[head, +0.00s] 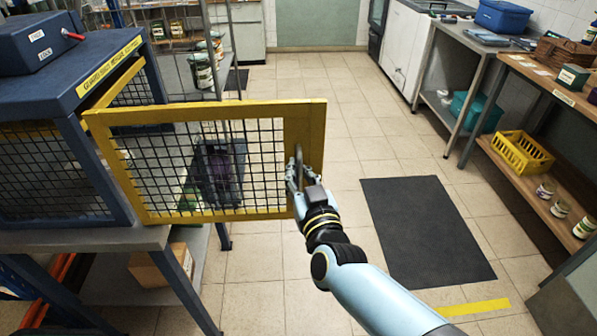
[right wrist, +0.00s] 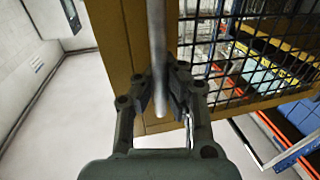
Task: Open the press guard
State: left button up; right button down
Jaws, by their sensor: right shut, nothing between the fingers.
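The press guard (head: 305,120) is a yellow-framed door with black wire mesh. In the head view it stands swung out to the right from the blue press housing (head: 90,75), so it is open. Its grey bar handle (head: 299,155) is on the yellow panel at the free right end. My right gripper (head: 304,178) is at this handle, with its fingers shut and nothing gripped. In the right wrist view the handle (right wrist: 157,45) runs down close by the fingertips (right wrist: 165,95); contact is unclear. My left gripper is out of view.
A blue box (head: 38,42) with a red lever sits on the housing. A cardboard box (head: 160,265) lies on the shelf under the press bench. A dark mat (head: 425,230) lies on the open floor to the right. A yellow crate (head: 520,153) and jars are on the right shelf.

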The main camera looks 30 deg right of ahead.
jog(key=c, duration=1.4)
grip_release()
jog(key=shift+d, duration=0.1)
jog(key=shift+o, duration=0.2)
jog(key=shift+s, duration=0.1)
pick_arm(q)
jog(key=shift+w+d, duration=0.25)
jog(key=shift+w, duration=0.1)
pick_arm(e)
jog(key=s+a, duration=0.1)
jog(key=s, duration=0.6)
jog(key=shift+a, duration=0.25)
jog(key=shift+s, duration=0.1)
